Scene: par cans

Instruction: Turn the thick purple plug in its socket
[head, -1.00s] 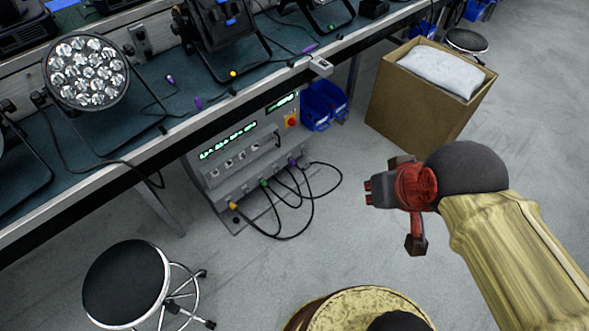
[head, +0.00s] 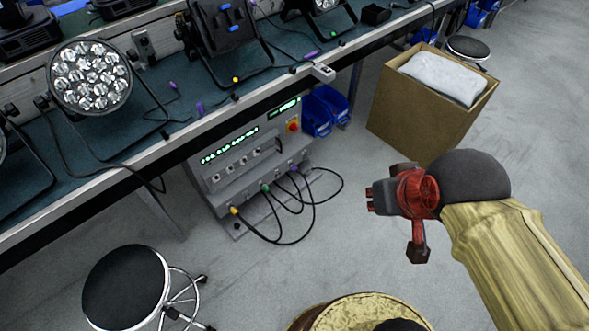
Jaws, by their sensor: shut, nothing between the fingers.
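The purple plug (head: 293,168) sits at the right end of a row of sockets low on the front of a grey power unit (head: 222,178), with a black cable hanging from it. Its thickness and turn angle are too small to tell. Yellow (head: 234,210) and green (head: 265,188) plugs sit further left in the same row. My gripper (head: 369,199) is right of the unit, apart from the plug, pointing left. It is shut and empty.
A workbench (head: 120,178) with par cans (head: 90,77) runs above the unit. Black cables (head: 300,210) loop to the floor. Blue bins (head: 322,110), a cardboard box (head: 410,110) and a stool (head: 125,285) stand around.

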